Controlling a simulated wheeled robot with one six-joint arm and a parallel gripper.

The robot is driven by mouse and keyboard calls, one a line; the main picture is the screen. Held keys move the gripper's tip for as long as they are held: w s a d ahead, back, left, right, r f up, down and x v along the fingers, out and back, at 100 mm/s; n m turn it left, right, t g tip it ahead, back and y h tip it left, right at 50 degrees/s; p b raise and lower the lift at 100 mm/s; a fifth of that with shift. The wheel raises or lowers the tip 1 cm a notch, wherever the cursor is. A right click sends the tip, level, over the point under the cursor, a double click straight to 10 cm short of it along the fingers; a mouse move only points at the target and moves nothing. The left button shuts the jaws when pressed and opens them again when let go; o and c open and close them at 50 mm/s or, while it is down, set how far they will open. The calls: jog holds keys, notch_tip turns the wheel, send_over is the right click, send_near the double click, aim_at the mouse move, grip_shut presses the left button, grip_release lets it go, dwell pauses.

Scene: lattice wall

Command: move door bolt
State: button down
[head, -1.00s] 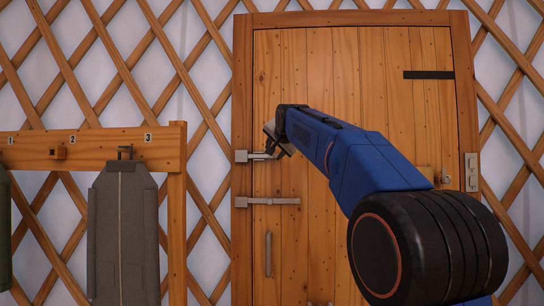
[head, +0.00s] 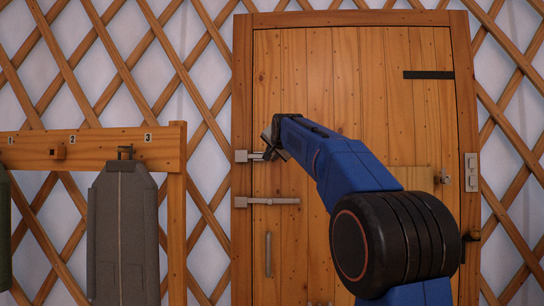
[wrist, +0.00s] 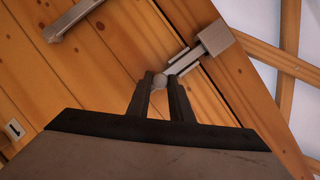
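The upper door bolt (head: 246,156) is a grey metal bar on the left edge of the wooden door, at a square keeper on the frame. In the wrist view its bar (wrist: 187,61) reaches the pale keeper block (wrist: 215,38). A small round knob (wrist: 160,82) on the bolt sits between the two dark fingers of my gripper (wrist: 160,77), which look closed against it. In the head view my gripper (head: 271,148) is at the bolt's right end and partly hides it. A lower bolt (head: 272,201) spans the door edge below.
The plank door (head: 350,75) has a vertical handle (head: 268,254) low on its left and a latch plate (head: 471,172) on the right frame. A wooden rack (head: 90,152) with numbered places and a hanging grey garment (head: 123,230) stands left of the door.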

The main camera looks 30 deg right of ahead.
jog(key=shift+s+d, duration=0.7)
jog(key=shift+d, duration=0.3)
jog(key=shift+s+d, duration=0.65)
jog(key=shift+d, duration=0.3)
jog(key=c, duration=1.6)
grip_release()
jog(key=shift+d, duration=0.2)
jog(key=shift+a, duration=0.1)
jog(key=v, duration=1.7)
jog(key=shift+s, duration=0.25)
